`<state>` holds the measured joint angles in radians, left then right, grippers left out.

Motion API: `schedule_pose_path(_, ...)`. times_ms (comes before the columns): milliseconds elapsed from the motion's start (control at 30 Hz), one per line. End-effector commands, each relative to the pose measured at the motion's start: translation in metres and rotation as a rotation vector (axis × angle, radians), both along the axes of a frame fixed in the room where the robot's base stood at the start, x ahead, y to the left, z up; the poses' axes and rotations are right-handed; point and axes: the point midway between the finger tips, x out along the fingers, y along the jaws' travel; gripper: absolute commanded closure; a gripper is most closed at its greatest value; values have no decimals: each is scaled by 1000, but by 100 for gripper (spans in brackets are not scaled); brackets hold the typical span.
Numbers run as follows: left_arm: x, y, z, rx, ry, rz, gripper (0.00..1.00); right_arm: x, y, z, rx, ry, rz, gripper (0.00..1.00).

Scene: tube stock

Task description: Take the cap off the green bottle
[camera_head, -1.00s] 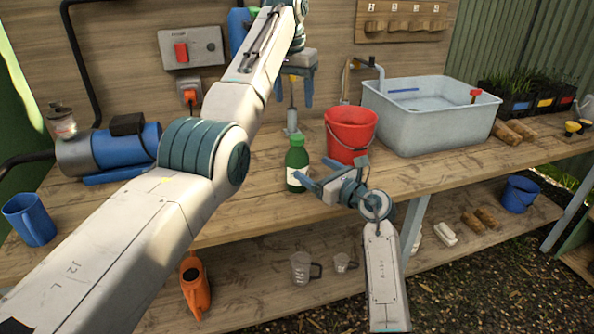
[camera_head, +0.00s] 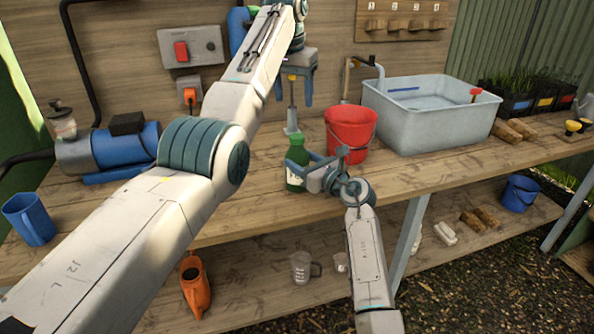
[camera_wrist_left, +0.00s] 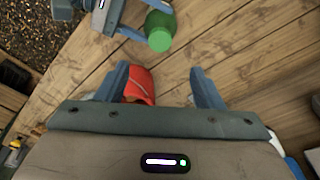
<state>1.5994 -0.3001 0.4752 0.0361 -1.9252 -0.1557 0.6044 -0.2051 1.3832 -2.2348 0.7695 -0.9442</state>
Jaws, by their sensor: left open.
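The green bottle (camera_head: 295,183) stands upright on the bench with its green cap (camera_head: 297,137) on; the cap also shows in the left wrist view (camera_wrist_left: 159,40). My right gripper (camera_head: 315,157) is open at the bottle's body, below the cap. One finger crosses in front of the bottle and the other is off to its right; I cannot tell whether either touches it. My left gripper (camera_head: 293,98) is open and empty, pointing down, higher than the bottle and behind it. In the left wrist view its fingers (camera_wrist_left: 164,88) are wide apart, with the bottle beyond them.
A red bucket (camera_head: 350,138) stands close to the right of the bottle, and a grey basin (camera_head: 440,128) is farther right. A blue mug (camera_head: 30,220) stands at the left. The bench front left of the bottle is clear.

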Motion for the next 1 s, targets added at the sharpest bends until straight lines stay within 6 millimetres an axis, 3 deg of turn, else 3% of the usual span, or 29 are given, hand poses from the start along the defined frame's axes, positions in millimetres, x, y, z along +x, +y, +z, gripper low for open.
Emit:
schedule_pose_path(33, 0, 0, 0, 0, 0, 0, 39, 0, 0, 0, 0, 0, 0, 80)
schedule_pose_path(133, 0, 0, 2, 0, -1, 0, 39, 0, 0, 0, 0, 0, 0, 100)
schedule_pose_path(233, -1, 1, 12, 0, -2, 0, 39, 0, 0, 0, 0, 0, 0, 100)
schedule_pose_path(367, -1, 0, 7, 0, 1, 0, 39, 0, 0, 0, 0, 0, 0, 100)
schedule_pose_path(1000, 12, -6, -94, 0, 1, 0, 39, 0, 0, 0, 0, 0, 0, 100)
